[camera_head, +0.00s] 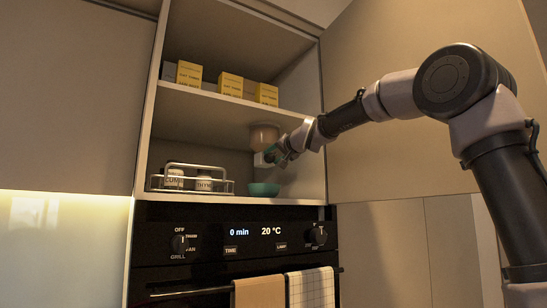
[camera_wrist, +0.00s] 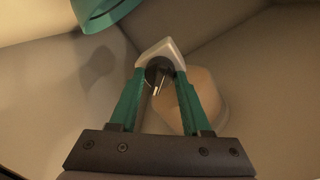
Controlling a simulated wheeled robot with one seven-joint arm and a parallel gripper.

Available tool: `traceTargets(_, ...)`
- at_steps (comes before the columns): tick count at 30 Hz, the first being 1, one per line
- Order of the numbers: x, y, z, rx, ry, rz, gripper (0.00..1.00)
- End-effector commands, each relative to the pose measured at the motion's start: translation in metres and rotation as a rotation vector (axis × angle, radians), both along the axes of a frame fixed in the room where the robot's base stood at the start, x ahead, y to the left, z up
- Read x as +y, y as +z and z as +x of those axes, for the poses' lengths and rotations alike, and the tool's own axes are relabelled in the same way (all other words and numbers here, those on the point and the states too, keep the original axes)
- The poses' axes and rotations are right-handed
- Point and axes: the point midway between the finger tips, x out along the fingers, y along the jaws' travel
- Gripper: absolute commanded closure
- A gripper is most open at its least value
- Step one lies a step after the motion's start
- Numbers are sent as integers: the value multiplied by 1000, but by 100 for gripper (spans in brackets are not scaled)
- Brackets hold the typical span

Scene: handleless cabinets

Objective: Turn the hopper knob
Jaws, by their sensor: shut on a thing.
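The hopper (camera_head: 265,134) is a beige container with a white lower part, mounted in the open middle niche of the cabinet. In the wrist view its beige body (camera_wrist: 208,88) shows behind my right finger. The hopper's dark knob (camera_wrist: 157,76) is between my two green fingers, below a pale housing (camera_wrist: 160,50). My gripper (camera_wrist: 159,82) is shut on the knob, and a thin light mark shows on it. In the head view my gripper (camera_head: 273,154) reaches the hopper from the right. The knob is too small to make out there.
A teal bowl (camera_head: 263,189) stands below the hopper; it also shows in the wrist view (camera_wrist: 98,10). A wire rack (camera_head: 204,187) with jars is to its left. Yellow boxes (camera_head: 230,84) sit on the shelf above. An oven (camera_head: 230,240) with hanging towels is below.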

Motion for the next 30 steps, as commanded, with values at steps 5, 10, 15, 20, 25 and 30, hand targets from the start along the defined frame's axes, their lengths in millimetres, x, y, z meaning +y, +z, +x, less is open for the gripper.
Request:
traceTargets(5, 0, -1, 0, 21, 0, 25, 100)
traceTargets(10, 0, -2, 0, 24, -1, 30, 100)
traceTargets(15, 0, -2, 0, 24, -1, 30, 100)
traceTargets(20, 0, -2, 0, 24, -1, 29, 26)
traceTargets(25, 0, -1, 0, 22, 0, 30, 22)
traceTargets(30, 0, -1, 0, 21, 0, 29, 22)
